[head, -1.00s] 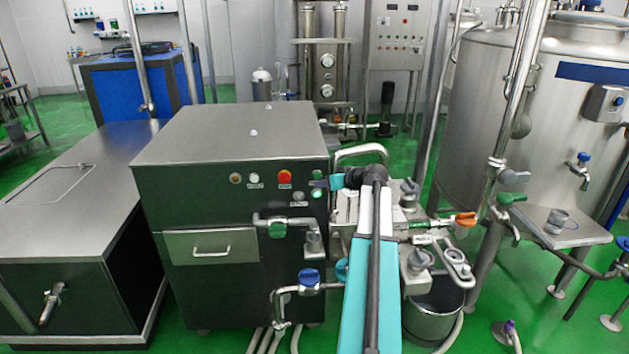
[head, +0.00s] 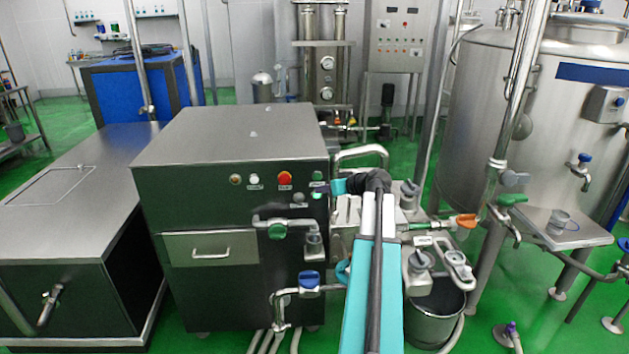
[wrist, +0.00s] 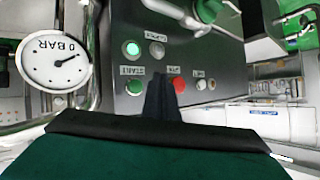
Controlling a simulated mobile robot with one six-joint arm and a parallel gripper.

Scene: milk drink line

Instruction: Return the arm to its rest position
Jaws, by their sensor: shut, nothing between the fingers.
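My arm reaches forward from the bottom middle of the head view, with a teal and white link and a dark joint at its far end. My gripper (wrist: 160,97) shows in the wrist view as dark, narrow fingers, shut and empty. It points toward the dark machine's button panel. The distance to the panel is hard to judge. In the head view the fingers are small and hard to make out near the right edge of the machine's front (head: 230,180).
A pressure gauge (wrist: 55,62) is left in the wrist view. Valves and pipes, including an orange-handled valve (head: 466,221), crowd the arm's right. A steel bucket (head: 434,318) stands below; a large tank (head: 530,110) is farther right.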

